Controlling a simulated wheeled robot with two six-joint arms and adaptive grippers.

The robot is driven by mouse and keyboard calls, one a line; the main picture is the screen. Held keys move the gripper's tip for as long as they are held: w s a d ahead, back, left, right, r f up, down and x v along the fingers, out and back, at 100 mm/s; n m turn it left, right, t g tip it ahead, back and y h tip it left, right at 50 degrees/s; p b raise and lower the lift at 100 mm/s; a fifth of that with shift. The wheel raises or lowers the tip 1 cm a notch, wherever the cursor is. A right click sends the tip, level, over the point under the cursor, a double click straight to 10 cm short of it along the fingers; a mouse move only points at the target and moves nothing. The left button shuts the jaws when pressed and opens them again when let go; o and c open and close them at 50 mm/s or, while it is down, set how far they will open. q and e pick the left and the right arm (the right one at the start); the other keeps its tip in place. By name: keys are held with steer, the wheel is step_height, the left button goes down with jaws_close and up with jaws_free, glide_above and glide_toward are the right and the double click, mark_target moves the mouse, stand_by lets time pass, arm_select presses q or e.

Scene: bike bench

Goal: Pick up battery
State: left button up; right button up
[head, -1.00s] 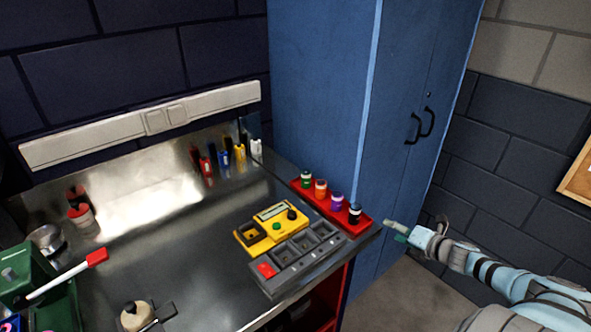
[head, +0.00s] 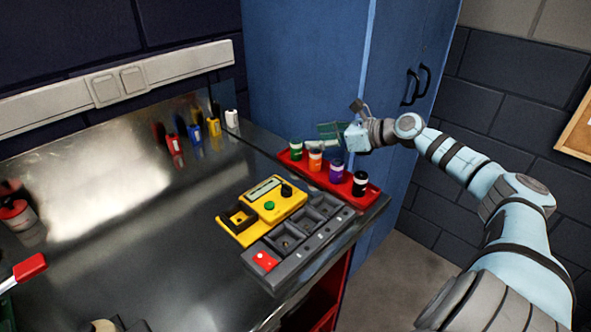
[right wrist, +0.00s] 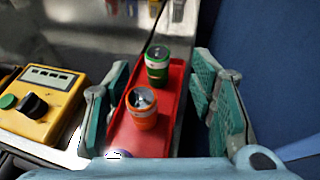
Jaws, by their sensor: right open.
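Several upright batteries stand in a red tray (head: 376,196) at the bench's right edge: a green one (head: 295,151), an orange one (head: 315,160), a purple one (head: 336,171) and a black one (head: 360,184). My right gripper (head: 333,133) is above and behind the tray, open and empty. In the right wrist view its teal fingers (right wrist: 163,95) are spread to either side of the tray, with the green battery (right wrist: 158,66) and orange battery (right wrist: 142,109) showing between them. The purple battery is barely visible there, and the black one is hidden. My left gripper is out of view.
A yellow tester (head: 275,199) with a dial and a green button sits left of the tray. A grey slotted holder (head: 290,262) with a red button lies in front of it. A blue cabinet (head: 300,70) stands close behind the tray.

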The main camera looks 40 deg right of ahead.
mark_target(297, 140)
steer(key=shift+w+f+b, duration=0.45)
steer(key=shift+f+b, duration=0.2)
steer(key=shift+b, duration=0.2)
steer(key=shift+w+r+p, duration=0.35)
steer(key=shift+p, duration=0.35)
steer(key=shift+w+a, duration=0.1)
steer(key=shift+w, duration=0.15)
steer(key=shift+w+a+f+p, duration=0.1)
steer(key=shift+w+p, duration=0.05)
steer(key=shift+p, duration=0.2)
steer(key=x, duration=0.5)
steer(key=shift+w+a+f+p, duration=0.1)
steer(key=shift+a+f+p, duration=0.15)
steer(key=shift+a, duration=0.2)
steer(key=shift+d+r, duration=0.1)
steer(key=shift+r, duration=0.05)
steer(key=c, duration=0.6)
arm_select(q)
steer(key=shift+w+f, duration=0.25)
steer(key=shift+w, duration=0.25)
arm_select(e)
jaws_close()
